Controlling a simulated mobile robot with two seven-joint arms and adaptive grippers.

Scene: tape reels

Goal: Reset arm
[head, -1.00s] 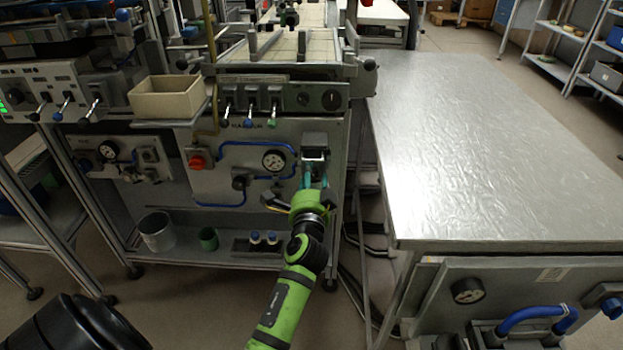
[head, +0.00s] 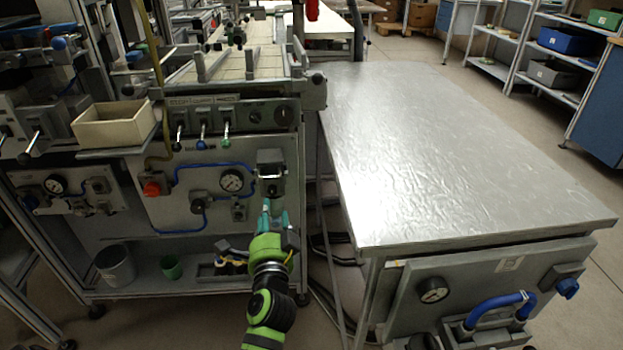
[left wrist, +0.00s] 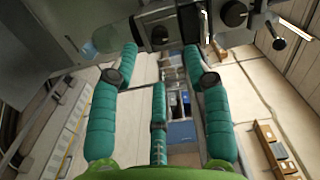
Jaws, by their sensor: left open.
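My left arm is green and black and comes up from the bottom of the head view. Its gripper (head: 273,212) has teal fingers and is in front of the machine's front panel, just below a small grey box fitting (head: 271,165). In the left wrist view the teal fingers (left wrist: 160,75) are spread apart with nothing between them. I cannot tell from the head view whether a finger touches the panel. My right gripper is not in view.
A bare metal-topped table (head: 440,150) stands to the right. A cream bin (head: 113,125) sits on a ledge at left. A grey bucket (head: 115,266) and green cup (head: 171,267) stand on the lower shelf. Levers (head: 203,135) stick out above the panel.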

